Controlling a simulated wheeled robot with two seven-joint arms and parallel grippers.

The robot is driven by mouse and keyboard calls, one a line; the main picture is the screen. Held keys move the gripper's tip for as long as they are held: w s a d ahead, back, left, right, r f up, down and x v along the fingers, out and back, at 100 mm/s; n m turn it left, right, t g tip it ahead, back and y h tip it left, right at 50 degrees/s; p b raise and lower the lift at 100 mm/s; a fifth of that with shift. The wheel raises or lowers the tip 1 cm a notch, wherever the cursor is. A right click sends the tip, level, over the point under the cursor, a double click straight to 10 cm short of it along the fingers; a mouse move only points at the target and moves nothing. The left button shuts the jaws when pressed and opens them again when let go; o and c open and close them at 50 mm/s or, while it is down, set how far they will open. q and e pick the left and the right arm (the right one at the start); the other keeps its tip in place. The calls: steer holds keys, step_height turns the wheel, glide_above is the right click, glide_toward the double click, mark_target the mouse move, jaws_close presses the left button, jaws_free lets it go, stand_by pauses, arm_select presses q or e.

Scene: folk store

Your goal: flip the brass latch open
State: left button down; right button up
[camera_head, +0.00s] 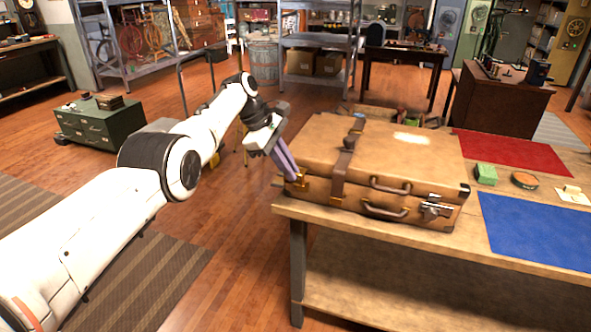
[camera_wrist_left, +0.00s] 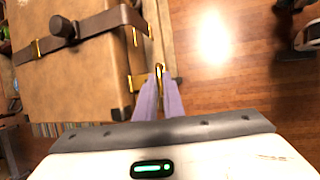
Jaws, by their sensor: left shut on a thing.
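A brown leather suitcase (camera_head: 320,143) lies closed on the wooden workbench, with a strap (camera_head: 341,168) across it; it also fills the left of the left wrist view (camera_wrist_left: 85,85). A brass latch (camera_wrist_left: 158,72) sticks out from the suitcase's edge in the left wrist view. In the head view the brass fitting (camera_head: 300,183) sits at the case's left front end. My left gripper (camera_head: 293,176) is at that end. Its two lilac fingers (camera_wrist_left: 159,84) are shut on the brass latch, partly hiding it. My right gripper is in neither view.
A second metal latch (camera_head: 434,210) and two handles are on the suitcase's front. To the right on the bench are a red mat (camera_head: 510,150), a blue mat (camera_head: 540,232), a green block (camera_head: 486,174) and a round tin (camera_head: 524,180). Open floor lies left of the bench.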

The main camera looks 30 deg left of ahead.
arm_select(q)
steer(key=shift+r, duration=0.1)
stand_by(0.4)
steer(key=c, duration=1.9)
jaws_free()
steer(key=shift+o, duration=0.2)
steer(key=shift+a+r+p, duration=0.15)
steer(key=shift+r+p, duration=0.15)
steer(key=shift+r, duration=0.1)
steer(key=v, duration=0.9)
steer(key=shift+s+a+r, duration=0.1)
